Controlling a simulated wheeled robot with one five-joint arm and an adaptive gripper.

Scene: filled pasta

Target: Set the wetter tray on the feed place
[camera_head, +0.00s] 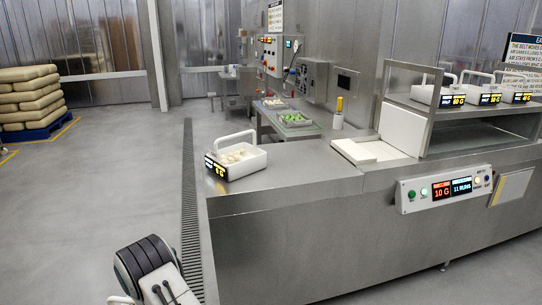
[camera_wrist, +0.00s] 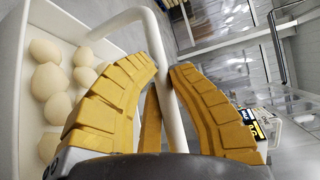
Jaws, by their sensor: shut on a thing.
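In the wrist view my gripper (camera_wrist: 165,68) has its ochre fingers closed around the white handle (camera_wrist: 156,42) of a white tray (camera_wrist: 12,85). Several pale round pasta pieces lie in it. The gripper and this held tray do not show in the head view. Another white tray (camera_head: 249,168) with a handle, pale pasta and a yellow-lit display (camera_head: 216,167) sits on the bench's near left end. A display (camera_wrist: 252,124) with yellow characters shows beyond my fingers. Which tray is wetter cannot be told here, and no place is clearly marked as the feed place.
The steel bench (camera_head: 290,172) has bare top beside the tray. Several handled trays with displays (camera_head: 452,100) stand on the shelf at right. A control panel (camera_head: 446,190) is on the bench front. Open floor (camera_head: 110,150) lies at left.

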